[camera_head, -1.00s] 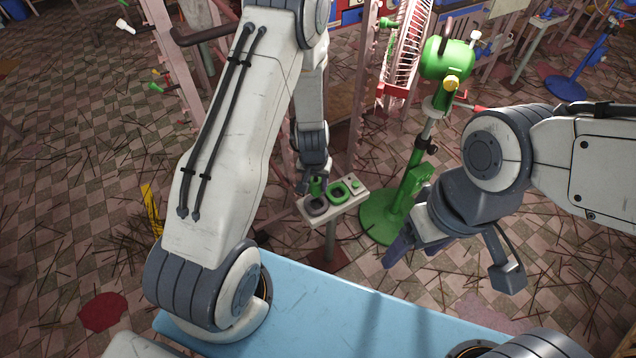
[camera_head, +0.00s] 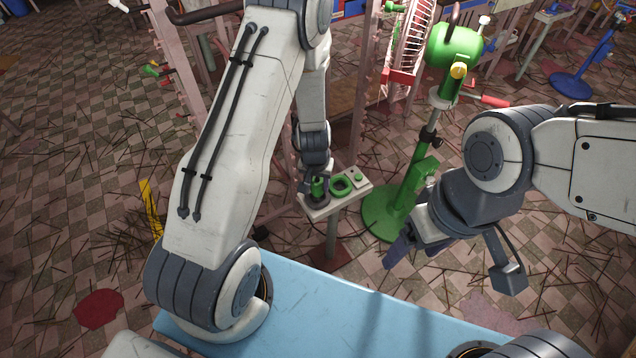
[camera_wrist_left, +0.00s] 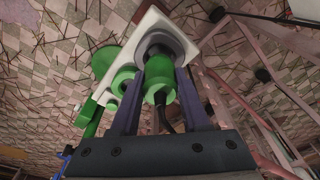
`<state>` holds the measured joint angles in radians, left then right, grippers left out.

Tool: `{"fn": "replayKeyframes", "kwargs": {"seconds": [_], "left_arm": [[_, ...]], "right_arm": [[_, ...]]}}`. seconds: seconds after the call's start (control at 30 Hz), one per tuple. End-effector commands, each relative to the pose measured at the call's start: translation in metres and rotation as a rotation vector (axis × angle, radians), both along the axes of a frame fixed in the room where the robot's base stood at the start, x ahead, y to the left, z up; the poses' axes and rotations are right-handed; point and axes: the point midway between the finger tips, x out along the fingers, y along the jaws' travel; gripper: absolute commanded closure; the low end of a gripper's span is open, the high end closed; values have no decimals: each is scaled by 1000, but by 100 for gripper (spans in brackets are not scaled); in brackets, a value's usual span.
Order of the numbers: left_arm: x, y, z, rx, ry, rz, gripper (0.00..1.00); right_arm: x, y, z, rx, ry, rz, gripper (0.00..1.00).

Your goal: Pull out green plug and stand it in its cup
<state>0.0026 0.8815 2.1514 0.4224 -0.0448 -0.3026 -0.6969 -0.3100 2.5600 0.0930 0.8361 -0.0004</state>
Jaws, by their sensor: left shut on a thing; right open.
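The green plug (camera_head: 318,187) is upright between the fingers of my left gripper (camera_head: 316,181), which is shut on it. It sits at the dark grey round cup (camera_head: 317,201) on the left end of a small white stand. In the left wrist view the plug (camera_wrist_left: 160,76) is between the two finger plates (camera_wrist_left: 158,100), and its far end meets the dark cup ring (camera_wrist_left: 162,40). How deep it sits in the cup is not clear. My right gripper (camera_head: 402,247) is open and empty, well to the right of the stand.
A green ring (camera_head: 341,185) and a small green knob (camera_head: 358,177) are on the same white stand (camera_head: 330,207). A pink rack (camera_head: 180,70) is at the left. A blue surface (camera_head: 340,305) lies in front.

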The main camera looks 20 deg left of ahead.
Motion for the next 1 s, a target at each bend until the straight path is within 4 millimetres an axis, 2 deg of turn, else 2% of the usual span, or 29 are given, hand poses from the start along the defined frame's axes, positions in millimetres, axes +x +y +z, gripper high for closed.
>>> {"fn": "replayKeyframes", "kwargs": {"seconds": [0.47, 1.0], "left_arm": [[0, 0, -1, 0, 0, -1, 100], [0, 0, -12, 0, 0, 0, 100]], "right_arm": [[0, 0, 0, 0, 0, 0, 25], [0, 0, -10, 0, 0, 0, 25]]}}
